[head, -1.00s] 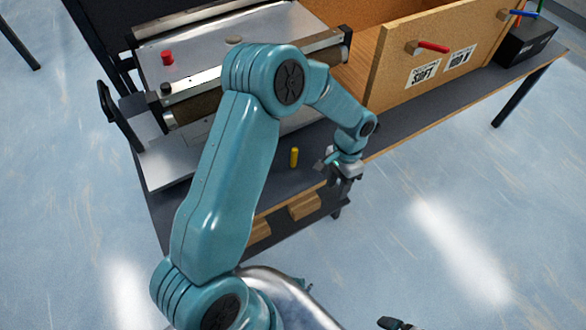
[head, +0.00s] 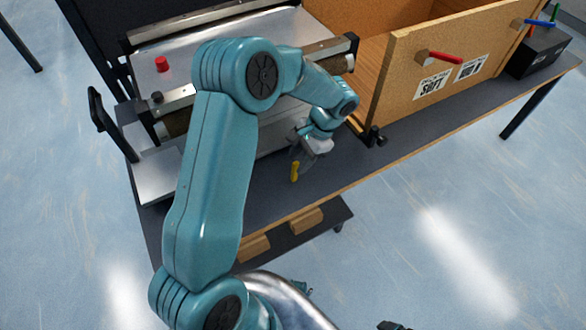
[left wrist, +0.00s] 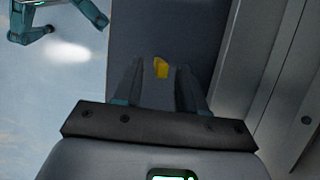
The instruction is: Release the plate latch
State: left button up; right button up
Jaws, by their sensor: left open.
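A small yellow upright piece (head: 294,171) stands on the dark bench top (head: 262,190) in front of the conveyor; I cannot tell whether it is the plate latch. My left gripper (head: 297,155) is open, above and close beside it in the head view. In the left wrist view the yellow piece (left wrist: 161,67) shows between the tips of my open left gripper (left wrist: 160,80); contact cannot be made out. A black fitting with a knob (head: 376,136) sits at the bench edge by the wooden box. My right gripper (head: 394,326) barely shows at the bottom edge, its jaws unclear.
The conveyor (head: 215,45) has a red button (head: 162,63) and metal rails behind my arm. A black handle (head: 112,125) stands at the left. A wooden box (head: 440,50) with a red lever (head: 446,57) is at the right. The bench's right front strip is clear.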

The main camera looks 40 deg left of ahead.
aim_at(292, 170)
pick_arm(q)
jog(key=x, duration=0.5)
jog(key=shift+w, duration=0.1)
jog(key=shift+a, duration=0.1)
grip_shut()
jog(key=d+f+y+b, duration=0.1)
jog(key=y+b, duration=0.2)
jog(key=b, duration=0.3)
jog(key=d+f+n+t+y+b, duration=0.1)
jog(key=d+y+b, duration=0.1)
jog(key=b, duration=0.4)
jog(key=s+d+f+n+t+y+b, duration=0.1)
jog(key=y+b, duration=0.3)
jog(key=b, duration=0.2)
jog(key=shift+s+d+f+y, duration=0.1)
jog(key=shift+d+f+y, duration=0.1)
jog(key=shift+d+y, duration=0.1)
jog(key=shift+d+f+n+y+b, duration=0.15)
jog(key=shift+n+y+b, duration=0.15)
jog(key=shift+y+b, duration=0.65)
jog(key=shift+b, duration=0.3)
